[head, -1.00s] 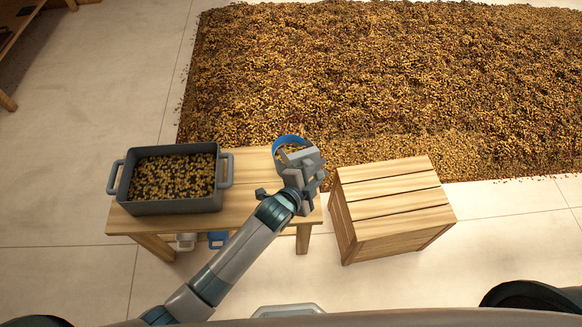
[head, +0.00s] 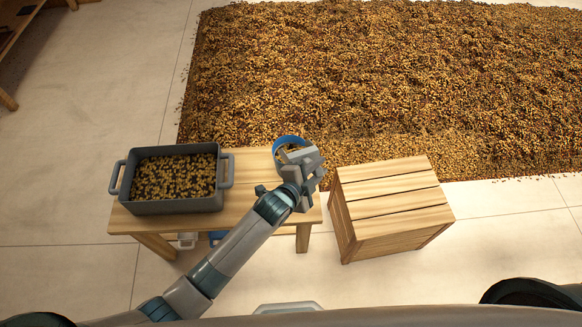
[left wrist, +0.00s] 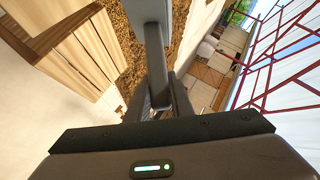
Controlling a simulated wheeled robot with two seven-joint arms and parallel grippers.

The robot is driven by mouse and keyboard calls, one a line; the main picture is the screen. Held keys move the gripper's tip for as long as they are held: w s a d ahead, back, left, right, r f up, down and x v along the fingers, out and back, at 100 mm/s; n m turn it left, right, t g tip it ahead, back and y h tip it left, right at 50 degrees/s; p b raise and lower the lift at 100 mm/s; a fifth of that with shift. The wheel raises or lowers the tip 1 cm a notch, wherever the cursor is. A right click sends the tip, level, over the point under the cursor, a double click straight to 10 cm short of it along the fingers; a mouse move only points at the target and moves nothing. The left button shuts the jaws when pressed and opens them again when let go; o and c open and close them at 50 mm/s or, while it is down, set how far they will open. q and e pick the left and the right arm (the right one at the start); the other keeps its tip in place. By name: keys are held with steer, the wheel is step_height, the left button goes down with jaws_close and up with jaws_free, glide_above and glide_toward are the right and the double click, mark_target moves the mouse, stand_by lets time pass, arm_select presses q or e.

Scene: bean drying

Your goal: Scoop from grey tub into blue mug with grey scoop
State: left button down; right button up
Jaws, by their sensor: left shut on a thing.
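The grey tub (head: 150,207), a two-handled container of brown beans, stands on the left of the wooden table. The blue mug (head: 288,138) is at the table's right end; its blue rim shows and some beans show inside the rim. My left gripper (head: 304,174) is at the mug and hides much of it. It is shut on the grey scoop (head: 302,155), which is at the mug's opening. In the left wrist view the scoop's grey handle (left wrist: 157,55) rises from between the fingers. What the scoop holds is hidden. My right gripper is out of view.
The wooden table (head: 245,205) has free room between tub and mug. A slatted wooden crate (head: 390,205) stands to its right. A large bed of beans (head: 380,80) covers the floor behind. A small pale item (head: 187,240) and a partly hidden blue one (head: 217,236) show below the table's front edge.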

arm_select(q)
steer(key=shift+w+r, duration=0.1)
steer(key=shift+r, duration=0.05)
stand_by(0.4)
steer(key=shift+w+a+r+g+p, duration=0.1)
steer(key=shift+w+r+g+p, duration=0.15)
steer(key=shift+p, duration=0.35)
stand_by(0.4)
steer(key=shift+s+f+b, duration=0.45)
steer(key=shift+f+b, duration=0.3)
steer(key=shift+s+d+f, duration=0.15)
steer(key=shift+d+f, duration=0.05)
steer(key=shift+s+r, duration=0.1)
steer(key=shift+r, duration=0.05)
stand_by(0.9)
